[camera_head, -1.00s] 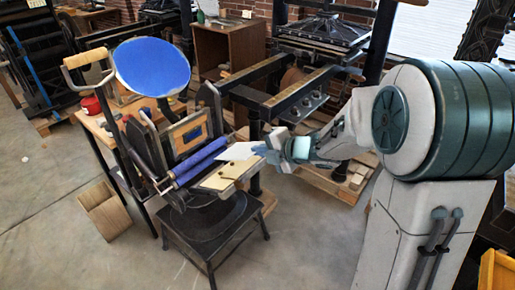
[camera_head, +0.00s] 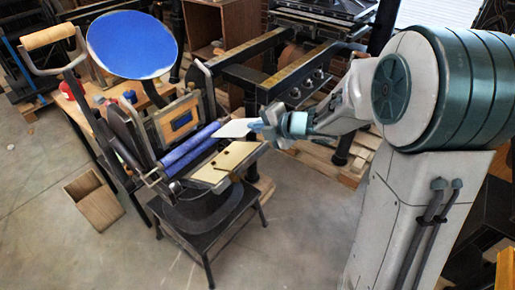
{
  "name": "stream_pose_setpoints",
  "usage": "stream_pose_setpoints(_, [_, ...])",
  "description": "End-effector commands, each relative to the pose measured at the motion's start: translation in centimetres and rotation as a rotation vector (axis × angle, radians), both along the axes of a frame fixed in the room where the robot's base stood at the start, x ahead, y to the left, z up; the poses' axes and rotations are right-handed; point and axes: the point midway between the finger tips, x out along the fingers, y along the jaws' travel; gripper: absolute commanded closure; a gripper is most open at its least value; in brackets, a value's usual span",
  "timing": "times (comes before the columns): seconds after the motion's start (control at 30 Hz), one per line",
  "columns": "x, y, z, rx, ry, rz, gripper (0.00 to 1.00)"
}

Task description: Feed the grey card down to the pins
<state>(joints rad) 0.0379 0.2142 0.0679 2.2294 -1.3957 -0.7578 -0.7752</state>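A pale grey card (camera_head: 234,128) is at the tip of my gripper (camera_head: 257,126). The fingers appear shut on its right edge, though they are small in the picture. The card points left, near the right end of the blue rollers (camera_head: 190,150) of the hand press. The cream board (camera_head: 225,163) of the press is in front of and below the card, with small dark marks on it that may be the pins. The card looks apart from the board; its exact height cannot be told.
The press has a round blue ink disc (camera_head: 132,43), a wooden-handled lever (camera_head: 48,38) and an upright framed plate (camera_head: 181,118). It stands on a black stool (camera_head: 205,225). An open wooden box (camera_head: 94,198) is on the floor. A black-railed larger press is behind my gripper.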

Motion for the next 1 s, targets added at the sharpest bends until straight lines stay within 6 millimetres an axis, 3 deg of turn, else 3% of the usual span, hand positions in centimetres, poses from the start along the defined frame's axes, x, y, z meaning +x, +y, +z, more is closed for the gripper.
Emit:
stream_pose_setpoints(0.03, [0.0, -0.1, -1.2, 0.000, 0.000, -0.001, 1.00])
stream_pose_setpoints(0.33, [0.1, -0.3, -5.6, 0.000, 0.000, -0.004, 1.00])
stream_pose_setpoints(0.77, [0.1, -0.3, -7.3, 0.000, 0.000, -0.006, 1.00])
stream_pose_setpoints(1.0, [0.1, -0.2, -9.1, 0.000, 0.000, -0.006, 1.00])
